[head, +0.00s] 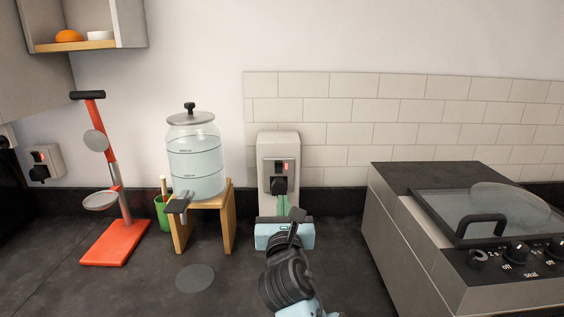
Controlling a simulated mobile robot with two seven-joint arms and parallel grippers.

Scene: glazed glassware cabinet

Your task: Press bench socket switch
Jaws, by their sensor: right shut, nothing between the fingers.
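The bench socket (279,145) is a pale upright box with a dark front plate, standing against the back wall. My right gripper (283,204) is shut and empty, in front of the lower part of the socket. My left gripper is not in view.
A glass water dispenser (196,160) on a wooden stand (226,218) is left of the socket. An orange press (117,232) stands farther left, near a wall socket (43,165). A steel appliance (412,244) fills the right. Front-left worktop is mostly clear.

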